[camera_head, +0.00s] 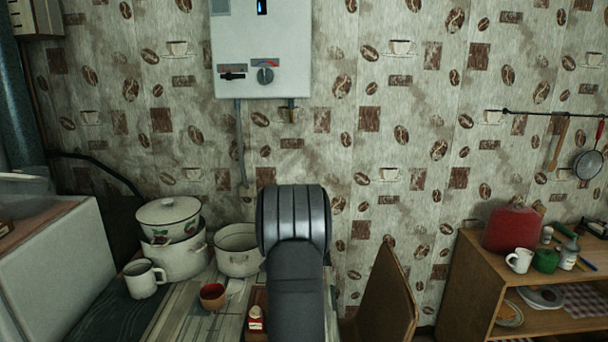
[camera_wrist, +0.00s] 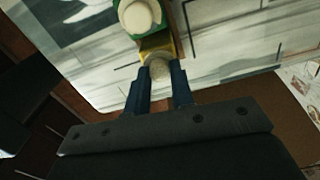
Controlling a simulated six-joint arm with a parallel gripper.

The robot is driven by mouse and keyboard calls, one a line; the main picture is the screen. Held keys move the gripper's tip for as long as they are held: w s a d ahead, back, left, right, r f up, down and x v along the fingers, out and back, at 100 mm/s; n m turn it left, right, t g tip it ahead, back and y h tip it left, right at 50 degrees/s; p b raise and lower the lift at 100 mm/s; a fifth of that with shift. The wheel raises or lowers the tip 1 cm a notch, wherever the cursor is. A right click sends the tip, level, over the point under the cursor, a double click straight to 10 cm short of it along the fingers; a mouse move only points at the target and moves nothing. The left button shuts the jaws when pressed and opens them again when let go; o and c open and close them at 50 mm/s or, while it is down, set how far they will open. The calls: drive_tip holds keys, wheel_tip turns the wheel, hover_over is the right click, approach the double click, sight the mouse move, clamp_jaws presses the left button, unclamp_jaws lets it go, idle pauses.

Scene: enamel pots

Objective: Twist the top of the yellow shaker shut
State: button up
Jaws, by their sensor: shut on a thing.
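The yellow shaker (camera_wrist: 155,46) shows in the wrist view as a yellow body with a round grey-beige top (camera_wrist: 159,69). My gripper (camera_wrist: 160,78) has its two dark blue fingers on either side of this top and is shut on it. I cannot tell how far the top is screwed down. In the head view my arm hides the yellow shaker and my gripper's fingertips.
A green shaker with a cream top (camera_wrist: 140,15) stands close beside the yellow one. A red shaker with a pale top (camera_head: 255,318) is left of my arm, by a red-brown bowl (camera_head: 212,296). Enamel pots (camera_head: 178,262) and a mug (camera_head: 143,280) stand further left.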

drive_tip(key=shift+m, duration=0.5)
drive_tip(key=m, duration=0.5)
drive_tip(key=o, duration=1.2)
drive_tip(key=shift+o, duration=0.2)
drive_tip(key=shift+r, duration=3.55)
drive_tip(key=shift+r, duration=0.1)
